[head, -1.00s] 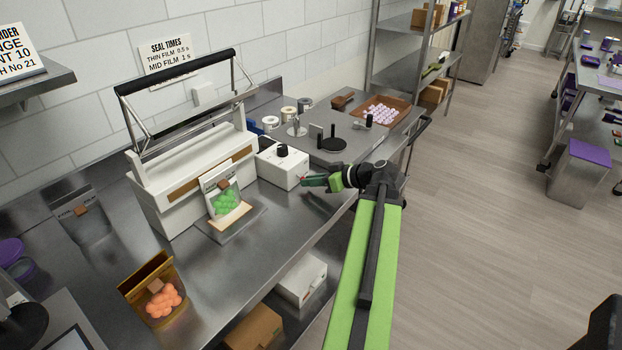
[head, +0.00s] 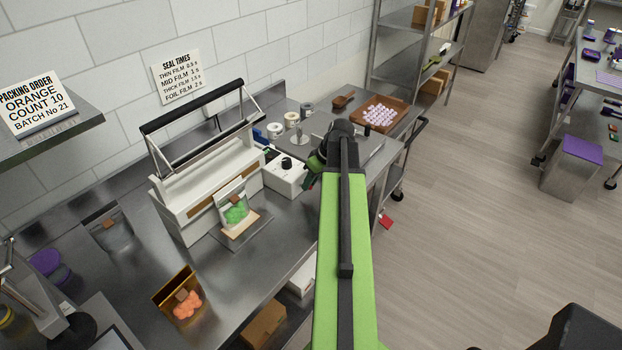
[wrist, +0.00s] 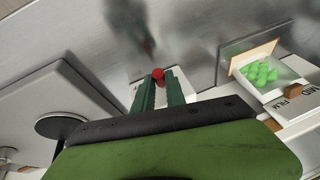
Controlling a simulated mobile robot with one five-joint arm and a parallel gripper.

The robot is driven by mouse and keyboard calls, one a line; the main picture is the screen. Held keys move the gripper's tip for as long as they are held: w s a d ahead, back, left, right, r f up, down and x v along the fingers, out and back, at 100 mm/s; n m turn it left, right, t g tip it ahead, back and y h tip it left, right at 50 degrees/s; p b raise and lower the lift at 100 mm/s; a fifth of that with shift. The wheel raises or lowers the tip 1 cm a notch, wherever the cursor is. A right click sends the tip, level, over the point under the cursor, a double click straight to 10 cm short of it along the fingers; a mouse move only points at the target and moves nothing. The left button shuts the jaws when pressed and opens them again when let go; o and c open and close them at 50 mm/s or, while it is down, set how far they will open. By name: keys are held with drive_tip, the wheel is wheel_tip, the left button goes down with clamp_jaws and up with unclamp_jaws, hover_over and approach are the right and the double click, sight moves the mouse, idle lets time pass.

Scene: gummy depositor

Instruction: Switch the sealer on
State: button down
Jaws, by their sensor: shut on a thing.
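The sealer (head: 190,207) is a white machine with a raised black bar on the steel bench. A white control box (head: 282,184) with a black knob (head: 287,162) stands at its right end. In the head view my gripper (head: 309,181) is at the right side of this box, partly hidden by my arm. In the wrist view my gripper (wrist: 158,80) has its green fingers close together at a small round red part (wrist: 158,74), apparently a switch, with white box surface behind. A pouch of green gummies (head: 235,210) stands at the sealer's front and shows in the wrist view (wrist: 262,72).
An orange-gummy pouch (head: 183,301) and an empty pouch (head: 108,230) stand on the bench. Tape rolls (head: 291,120) and a brown tray of gummies (head: 400,124) are behind.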

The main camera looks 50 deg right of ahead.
drive_tip(key=shift+w+r+g+p, duration=0.2)
drive_tip(key=shift+g+p, duration=0.1)
drive_tip(key=shift+g, duration=0.1)
drive_tip(key=c, duration=1.4)
unclamp_jaws()
drive_tip(key=shift+o, duration=0.2)
drive_tip(key=p+v, duration=1.6)
drive_tip(key=v, duration=0.1)
drive_tip(key=shift+r+p, duration=0.2)
drive_tip(key=shift+p, duration=0.1)
